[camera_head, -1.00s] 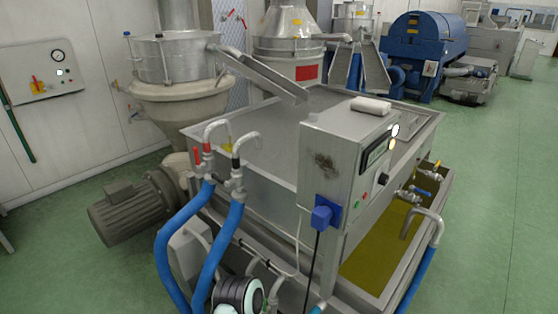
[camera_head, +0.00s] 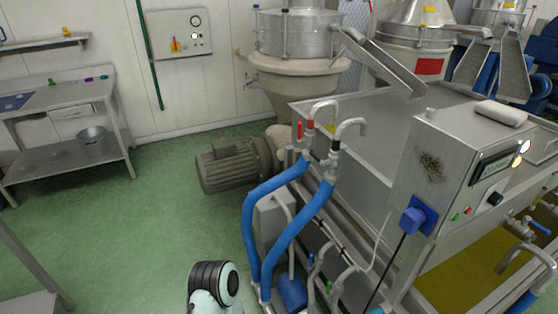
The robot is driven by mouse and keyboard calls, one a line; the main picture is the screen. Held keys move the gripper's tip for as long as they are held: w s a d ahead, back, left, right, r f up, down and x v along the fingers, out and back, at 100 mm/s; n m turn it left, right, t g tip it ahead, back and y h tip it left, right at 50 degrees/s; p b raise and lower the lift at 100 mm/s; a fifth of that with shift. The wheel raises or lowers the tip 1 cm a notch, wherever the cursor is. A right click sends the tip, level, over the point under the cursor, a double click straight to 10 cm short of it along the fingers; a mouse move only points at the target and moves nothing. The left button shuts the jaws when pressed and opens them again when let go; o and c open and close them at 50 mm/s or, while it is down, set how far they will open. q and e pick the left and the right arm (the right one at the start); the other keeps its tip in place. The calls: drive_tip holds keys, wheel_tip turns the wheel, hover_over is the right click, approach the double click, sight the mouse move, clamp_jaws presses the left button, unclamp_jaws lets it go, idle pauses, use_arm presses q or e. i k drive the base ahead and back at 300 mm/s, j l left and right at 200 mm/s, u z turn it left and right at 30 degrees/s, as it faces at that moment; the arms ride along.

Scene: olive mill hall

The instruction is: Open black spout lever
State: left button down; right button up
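The black spout lever (camera_head: 335,145) is a small dark handle on the right one of two bent metal spouts at the near left corner of the steel tank. It stands roughly upright beside its spout pipe. A red lever (camera_head: 299,131) sits on the left spout. A blue hose (camera_head: 262,215) runs down below the spouts, with a second one beside it. Part of one of my arms shows at the bottom edge, left of the hoses and well below the levers. Neither of my grippers is in view.
A grey motor (camera_head: 232,168) lies on the floor left of the spouts. The control box (camera_head: 440,175) with a blue plug (camera_head: 418,216) stands to the right. A steel workbench (camera_head: 60,105) with a bowl (camera_head: 91,135) stands at the left. The green floor between is clear.

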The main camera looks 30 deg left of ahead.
sight(322, 163)
drive_tip(key=u, duration=0.7)
drive_tip(key=j, duration=0.8)
drive_tip(key=i+j, duration=0.15)
drive_tip(key=j, duration=0.7)
drive_tip(key=i+j, duration=0.2)
drive_tip(key=j, duration=0.15)
drive_tip(key=i+j+z, duration=0.1)
drive_tip(key=i+j, duration=0.3)
drive_tip(key=j, duration=0.25)
drive_tip(key=i+l, duration=0.15)
drive_tip(key=i, duration=0.35)
drive_tip(key=i+l+z, duration=0.1)
drive_tip(key=i, duration=0.4)
